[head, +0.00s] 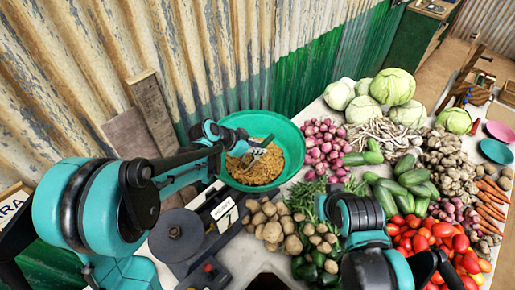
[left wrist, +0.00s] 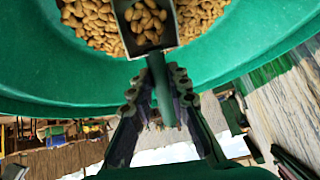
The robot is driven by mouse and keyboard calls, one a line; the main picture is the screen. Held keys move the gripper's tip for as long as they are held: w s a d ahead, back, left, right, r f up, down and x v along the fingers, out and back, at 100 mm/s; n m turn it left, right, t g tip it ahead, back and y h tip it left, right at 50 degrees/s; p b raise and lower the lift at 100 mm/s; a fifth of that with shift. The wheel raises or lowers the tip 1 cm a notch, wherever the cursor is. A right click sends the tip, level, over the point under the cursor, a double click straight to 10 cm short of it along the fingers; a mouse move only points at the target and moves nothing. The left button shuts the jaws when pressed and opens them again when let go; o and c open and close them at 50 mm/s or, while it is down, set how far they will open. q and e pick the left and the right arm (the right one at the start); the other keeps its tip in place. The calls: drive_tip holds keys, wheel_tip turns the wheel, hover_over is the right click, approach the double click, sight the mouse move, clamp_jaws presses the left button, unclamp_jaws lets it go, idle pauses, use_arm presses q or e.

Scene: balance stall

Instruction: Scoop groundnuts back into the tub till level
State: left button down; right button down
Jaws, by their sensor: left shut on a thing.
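A round green tub (head: 293,135) holds a heap of groundnuts (head: 250,172). My left gripper (head: 240,142) is over the tub, shut on the handle of a metal scoop (head: 257,154). In the left wrist view, the gripper (left wrist: 157,88) grips the green handle, and the scoop (left wrist: 150,50) carries several groundnuts. More groundnuts (left wrist: 203,18) lie in the tub on both sides of it. I cannot tell whether the scoop touches the heap.
A dark weighing scale (head: 176,236) stands front left of the tub. Potatoes (head: 272,225), onions (head: 322,150), cucumbers (head: 405,180) and tomatoes (head: 435,238) crowd the table right of it. A corrugated wall (head: 220,60) rises close behind the tub.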

use_arm(q)
wheel_tip(320, 180, up, 12)
drive_tip(key=p, duration=0.8)
drive_tip(key=shift+r, duration=0.25)
drive_tip(key=g+y+p, duration=0.1)
drive_tip(key=y, duration=0.1)
drive_tip(key=r+g+y+p, duration=0.1)
drive_tip(key=y+p, duration=0.1)
drive_tip(key=y, duration=0.1)
drive_tip(key=r+y+p, duration=0.1)
drive_tip(key=y, duration=0.2)
drive_tip(key=shift+m+g+p, duration=0.4)
drive_tip(key=shift+a, duration=0.1)
